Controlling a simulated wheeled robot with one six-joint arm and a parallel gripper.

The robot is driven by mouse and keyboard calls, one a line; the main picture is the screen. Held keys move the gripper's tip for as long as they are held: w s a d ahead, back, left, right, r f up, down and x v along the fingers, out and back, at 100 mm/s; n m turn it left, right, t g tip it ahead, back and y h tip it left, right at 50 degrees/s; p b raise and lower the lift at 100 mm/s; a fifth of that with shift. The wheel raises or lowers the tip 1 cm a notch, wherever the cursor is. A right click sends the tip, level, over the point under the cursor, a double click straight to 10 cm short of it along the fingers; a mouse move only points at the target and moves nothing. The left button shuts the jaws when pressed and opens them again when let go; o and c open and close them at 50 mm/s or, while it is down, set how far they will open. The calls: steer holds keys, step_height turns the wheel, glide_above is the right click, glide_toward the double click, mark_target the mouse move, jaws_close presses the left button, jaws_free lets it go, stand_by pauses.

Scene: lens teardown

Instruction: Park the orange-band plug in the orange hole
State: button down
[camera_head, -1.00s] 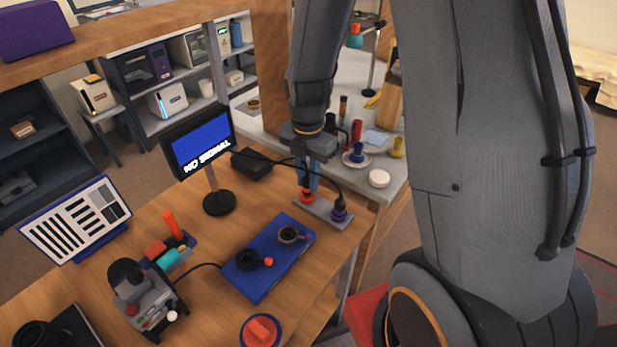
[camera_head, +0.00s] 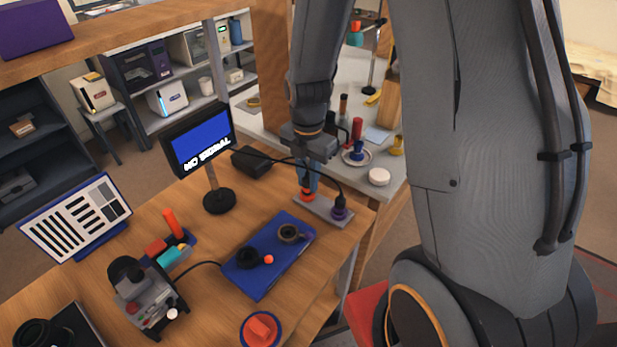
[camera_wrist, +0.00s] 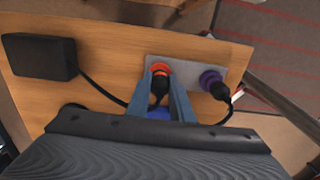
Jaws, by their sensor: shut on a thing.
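The grey parking plate (camera_head: 322,208) lies near the table's right edge, with an orange hole at its left end and a purple one at its right. My gripper (camera_head: 307,186) points down over the orange end. In the wrist view its blue fingers (camera_wrist: 160,98) are shut on the dark orange-band plug (camera_wrist: 159,86). The plug's tip meets the orange ring (camera_wrist: 160,68); how deep it sits is hidden. Another dark plug (camera_wrist: 220,90) stands at the purple ring (camera_wrist: 210,77), and it also shows in the head view (camera_head: 339,203).
A black box (camera_head: 252,162) with a cable sits behind the plate; it also shows in the wrist view (camera_wrist: 40,56). A monitor (camera_head: 198,140) stands to the left. A blue mat (camera_head: 262,278) with lens parts lies in front. The cables pass close to my fingers.

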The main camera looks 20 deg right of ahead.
steer(key=shift+f, duration=0.5)
stand_by(0.8)
steer(key=c, duration=1.5)
jaws_free()
steer(key=shift+r, duration=0.1)
steer(key=shift+r+b, duration=0.65)
steer(key=shift+r, duration=3.2)
